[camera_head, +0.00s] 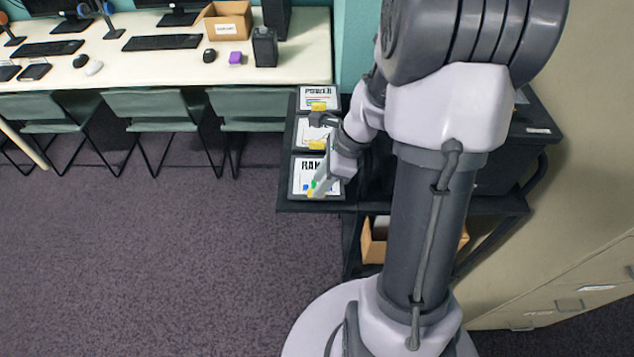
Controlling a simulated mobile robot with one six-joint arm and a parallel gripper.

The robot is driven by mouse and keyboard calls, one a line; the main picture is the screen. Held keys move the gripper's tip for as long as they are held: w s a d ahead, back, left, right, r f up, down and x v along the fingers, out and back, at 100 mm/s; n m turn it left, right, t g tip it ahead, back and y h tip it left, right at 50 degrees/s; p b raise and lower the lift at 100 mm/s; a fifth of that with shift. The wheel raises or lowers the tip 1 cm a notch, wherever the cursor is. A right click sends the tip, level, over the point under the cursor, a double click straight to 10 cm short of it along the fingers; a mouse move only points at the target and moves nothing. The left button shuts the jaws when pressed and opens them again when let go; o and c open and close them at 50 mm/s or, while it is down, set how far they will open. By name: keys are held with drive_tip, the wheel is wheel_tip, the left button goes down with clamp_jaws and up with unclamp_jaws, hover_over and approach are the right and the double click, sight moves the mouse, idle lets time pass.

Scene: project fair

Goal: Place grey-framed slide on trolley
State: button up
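A slide with a grey frame and a white face reading "RAM" (303,176) lies at the near left end of the dark trolley (290,206). Small coloured marks and a yellow patch show near its lower edge. My arm reaches down from the right, and my gripper (322,180) is over the right part of this slide. The fingers are small and partly hidden by my wrist, so I cannot tell whether they are open or touch the slide.
Behind it on the trolley lie a partly hidden slide (304,131) and one reading "POWER" (319,94). A cardboard box (374,245) is on the lower shelf. A desk (150,70) and chairs (155,108) stand at upper left. Carpet (150,260) at left is clear.

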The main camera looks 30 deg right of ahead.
drive_tip(key=p+v, duration=0.3)
drive_tip(key=v, duration=0.6)
drive_tip(key=s+a+r+n+t+h, duration=0.1)
drive_tip(key=s+a+r+n+h, duration=0.15)
drive_tip(key=a+r+n, duration=0.95)
drive_tip(key=s+a+r+n+t, duration=0.2)
drive_tip(key=s+a+n, duration=0.6)
drive_tip(key=shift+r+y, duration=0.2)
drive_tip(key=shift+y, duration=0.25)
drive_tip(key=shift+s, duration=0.2)
